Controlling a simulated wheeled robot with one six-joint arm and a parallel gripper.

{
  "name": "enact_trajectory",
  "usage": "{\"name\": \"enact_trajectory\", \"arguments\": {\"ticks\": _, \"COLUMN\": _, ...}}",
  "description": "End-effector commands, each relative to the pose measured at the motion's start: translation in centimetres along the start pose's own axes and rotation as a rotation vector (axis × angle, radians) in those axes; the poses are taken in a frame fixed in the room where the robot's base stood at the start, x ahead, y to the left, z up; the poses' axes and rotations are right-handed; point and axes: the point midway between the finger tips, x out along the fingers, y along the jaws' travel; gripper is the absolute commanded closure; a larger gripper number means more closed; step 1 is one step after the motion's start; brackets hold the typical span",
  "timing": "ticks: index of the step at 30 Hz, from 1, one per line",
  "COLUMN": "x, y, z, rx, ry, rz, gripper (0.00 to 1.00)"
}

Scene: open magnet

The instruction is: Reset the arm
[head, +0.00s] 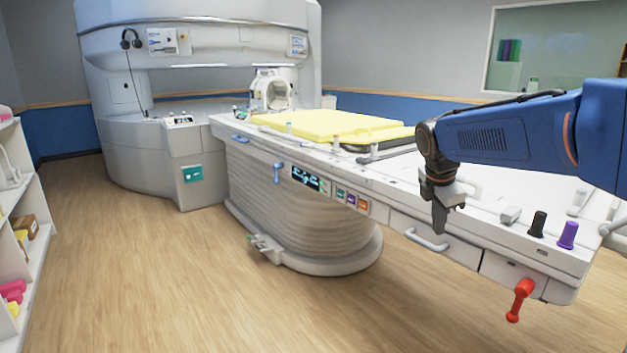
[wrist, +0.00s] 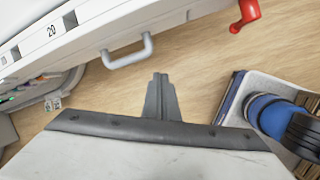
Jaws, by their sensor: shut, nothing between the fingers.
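My blue arm (head: 530,128) reaches in from the right in the head view, over the near side of the patient table (head: 400,190). My gripper (head: 439,228) hangs down from it in front of the table's side, close to a grey drawer handle (head: 426,240). In the wrist view my gripper (wrist: 159,78) is shut with nothing between its fingers, above the wood floor. The handle also shows in the wrist view (wrist: 128,52), a little apart from the fingertips.
A red lever (head: 520,299) sticks out below the table's end. A black knob (head: 538,224) and a purple knob (head: 567,235) stand on top. The open magnet (head: 200,60) is behind. A shelf (head: 45,215) stands at left; the floor between is clear.

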Motion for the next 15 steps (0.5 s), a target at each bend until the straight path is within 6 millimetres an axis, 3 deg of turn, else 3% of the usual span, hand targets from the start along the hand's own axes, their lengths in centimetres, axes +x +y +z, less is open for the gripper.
{"name": "enact_trajectory", "arguments": {"ticks": 6, "x": -1.7, "y": -7.1, "z": -1.5, "rx": 0.366, "ry": 0.053, "rz": 0.030, "gripper": 1.00}}
{"name": "enact_trajectory", "arguments": {"ticks": 15, "x": -2.1, "y": -16.5, "z": -4.1, "rx": 0.878, "ry": 0.142, "rz": 0.040, "gripper": 1.00}}
